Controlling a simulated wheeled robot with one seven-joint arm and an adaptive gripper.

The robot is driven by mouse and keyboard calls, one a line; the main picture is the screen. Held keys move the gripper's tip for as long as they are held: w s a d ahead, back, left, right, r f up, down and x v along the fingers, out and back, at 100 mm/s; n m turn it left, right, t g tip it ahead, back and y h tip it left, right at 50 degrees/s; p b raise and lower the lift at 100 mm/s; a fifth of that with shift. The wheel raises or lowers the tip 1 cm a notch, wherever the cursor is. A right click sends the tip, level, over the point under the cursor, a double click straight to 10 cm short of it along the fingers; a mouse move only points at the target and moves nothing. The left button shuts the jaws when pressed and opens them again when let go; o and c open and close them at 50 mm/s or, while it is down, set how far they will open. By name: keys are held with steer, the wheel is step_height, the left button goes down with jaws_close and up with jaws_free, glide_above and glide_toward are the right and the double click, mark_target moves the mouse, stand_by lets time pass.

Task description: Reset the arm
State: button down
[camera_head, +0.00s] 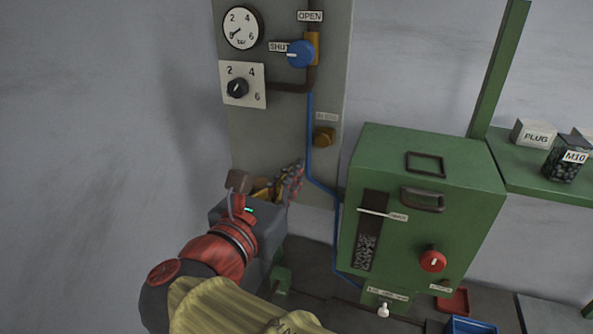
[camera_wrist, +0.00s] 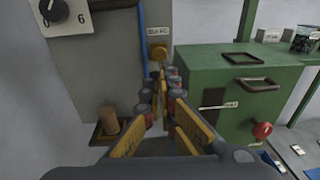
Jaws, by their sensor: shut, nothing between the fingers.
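My gripper (camera_wrist: 162,100) points forward in the wrist view, its yellow and dark fingers together with nothing between them. In the head view my gripper (camera_head: 292,180) shows partly behind my red and grey arm, in front of the grey panel (camera_head: 270,130) and left of the green machine (camera_head: 410,250). In the wrist view the fingertips overlap the panel's lower part, below a brass knob (camera_wrist: 158,53). I cannot tell the gap between the fingertips and the panel.
The panel carries a gauge (camera_head: 242,27), a dial (camera_head: 238,88) and a blue valve knob (camera_head: 300,54). The machine has a red knob (camera_head: 432,261). A green shelf (camera_head: 520,172) at right holds a PLUG box (camera_head: 534,134) and an M10 jar (camera_head: 566,162). Bare wall is at left.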

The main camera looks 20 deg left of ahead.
stand_by(0.3)
steer(key=s+d+f+m+g, duration=0.25)
steer(key=f+m+g, duration=0.35)
steer(key=f, duration=0.7)
steer(key=s+d+f+m+g+y+b, duration=0.1)
steer(key=s+d+f+m+g+b, duration=0.3)
steer(key=d+f+m, duration=0.5)
steer(key=s+d+f+m+g+y+b, duration=0.15)
steer(key=s+d+f+m+b, duration=0.45)
steer(key=f, duration=0.6)
steer(key=s+d+f+m+b, duration=0.1)
steer(key=d+f+m+b, duration=1)
steer(key=d+m+b, duration=0.2)
steer(key=shift+s+d+f+b, duration=0.15)
steer(key=shift+s+d+b, duration=0.25)
steer(key=shift+d, duration=0.6)
